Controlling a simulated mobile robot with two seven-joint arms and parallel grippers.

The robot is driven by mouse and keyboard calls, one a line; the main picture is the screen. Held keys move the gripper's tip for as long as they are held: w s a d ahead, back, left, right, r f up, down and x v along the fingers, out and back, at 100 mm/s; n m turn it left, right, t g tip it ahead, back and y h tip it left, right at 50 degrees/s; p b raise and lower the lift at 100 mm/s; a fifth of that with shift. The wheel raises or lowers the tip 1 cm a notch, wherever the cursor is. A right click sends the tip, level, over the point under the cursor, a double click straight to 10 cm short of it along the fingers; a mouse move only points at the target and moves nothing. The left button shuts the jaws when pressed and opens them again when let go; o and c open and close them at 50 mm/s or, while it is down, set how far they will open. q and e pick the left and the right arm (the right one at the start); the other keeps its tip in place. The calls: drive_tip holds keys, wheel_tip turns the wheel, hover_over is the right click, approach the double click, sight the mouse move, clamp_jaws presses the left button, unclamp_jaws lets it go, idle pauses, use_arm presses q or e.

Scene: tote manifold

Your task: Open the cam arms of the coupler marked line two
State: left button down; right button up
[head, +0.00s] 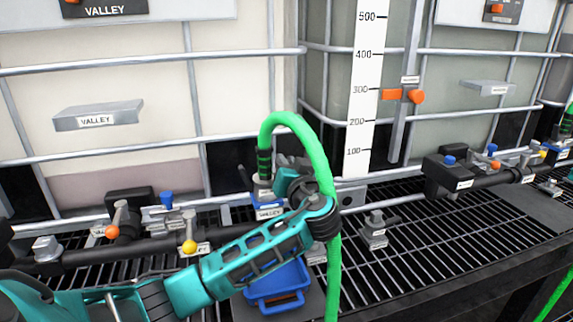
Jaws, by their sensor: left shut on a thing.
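A green hose (303,130) arches up and ends in a dark ribbed cuff above a grey coupler (264,187). The coupler sits upright over a blue-rimmed fitting with a small label at the front of the cage. My left gripper (286,184) reaches in from the lower left and is shut at the right side of the coupler. My wrist and fingers hide that side, so I cannot tell which part lies between the fingertips. The line two mark is not legible here. My right gripper is not in view.
A black pipe manifold (80,257) with blue, orange and yellow valve handles runs along the left. Another manifold (490,174) is at the right. A blue tray (282,287) lies below my wrist. The level scale (364,100) stands behind. Open grating (440,235) lies right of centre.

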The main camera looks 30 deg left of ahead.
use_arm(q)
drive_tip(key=shift+w+d+f+m+p, duration=0.35)
drive_tip(key=shift+f+m+p, duration=0.2)
drive_tip(key=shift+m, duration=1.4)
drive_tip(key=shift+w+d+f+m+p, duration=0.35)
drive_tip(key=shift+f+m+p, duration=0.2)
drive_tip(key=shift+m, duration=1.45)
drive_tip(key=shift+w+d+f+m+p, duration=0.3)
drive_tip(key=shift+w+f+m+p, duration=0.25)
drive_tip(key=shift+m, duration=1.4)
drive_tip(key=shift+s+f, duration=0.1)
drive_tip(key=shift+f, duration=0.05)
drive_tip(key=c, duration=1.5)
unclamp_jaws()
drive_tip(key=shift+o, duration=0.2)
drive_tip(key=b+v, duration=0.1)
drive_tip(key=v, duration=1.2)
